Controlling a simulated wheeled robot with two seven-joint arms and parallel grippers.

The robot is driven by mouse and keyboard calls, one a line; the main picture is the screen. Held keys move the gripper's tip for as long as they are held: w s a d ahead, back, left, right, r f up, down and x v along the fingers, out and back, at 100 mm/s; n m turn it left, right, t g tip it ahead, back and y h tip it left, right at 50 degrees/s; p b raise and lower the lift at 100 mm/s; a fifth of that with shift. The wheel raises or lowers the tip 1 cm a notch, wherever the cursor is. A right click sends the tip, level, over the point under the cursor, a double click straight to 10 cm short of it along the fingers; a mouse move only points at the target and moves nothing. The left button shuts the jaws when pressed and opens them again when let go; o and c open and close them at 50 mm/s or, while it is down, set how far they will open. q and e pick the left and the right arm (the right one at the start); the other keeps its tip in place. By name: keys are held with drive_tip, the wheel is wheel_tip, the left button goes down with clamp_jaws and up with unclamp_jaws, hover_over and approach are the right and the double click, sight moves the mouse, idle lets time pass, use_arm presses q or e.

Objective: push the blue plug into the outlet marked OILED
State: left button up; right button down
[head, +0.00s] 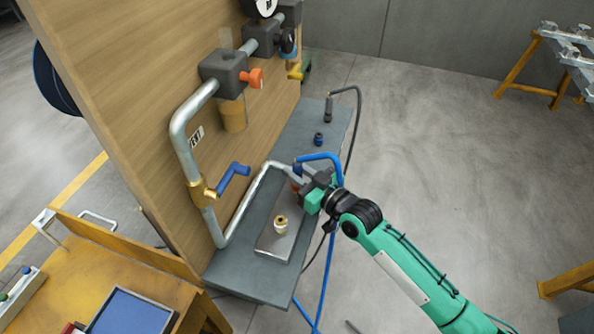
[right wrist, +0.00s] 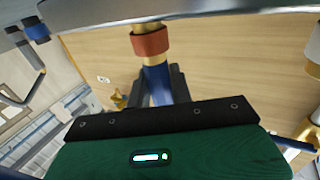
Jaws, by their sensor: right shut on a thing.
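The blue plug (head: 298,168) sits at the end of a blue hose, upright above the grey metal plate on the bench. My right gripper (head: 303,187) is shut on it. In the right wrist view, the blue plug (right wrist: 156,82) is between the dark fingers (right wrist: 160,88). A red-orange collar (right wrist: 151,42) and a brass part are in line with its end, close to the grey surface. I cannot tell how deep the plug sits. A brass outlet (head: 281,222) stands on the plate nearer me. No OILED mark is readable. My left gripper is not in view.
The wooden panel (head: 130,75) rises left of the bench, with a grey pipe (head: 182,135) and blue-handled valve (head: 233,175). A blue fitting (head: 318,139) and black cabled plug (head: 329,108) stand farther back on the bench. Open floor lies to the right.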

drive_tip(key=c, duration=1.2)
unclamp_jaws()
drive_tip(key=shift+o, duration=0.2)
drive_tip(key=shift+b+v, duration=0.3)
drive_tip(key=shift+v, duration=0.75)
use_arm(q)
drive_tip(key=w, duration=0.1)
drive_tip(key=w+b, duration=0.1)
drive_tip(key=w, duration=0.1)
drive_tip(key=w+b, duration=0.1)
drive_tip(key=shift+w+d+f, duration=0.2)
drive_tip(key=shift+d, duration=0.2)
use_arm(e)
drive_tip(key=v, duration=1.1)
drive_tip(key=shift+s+d, duration=0.2)
drive_tip(key=shift+d, duration=0.05)
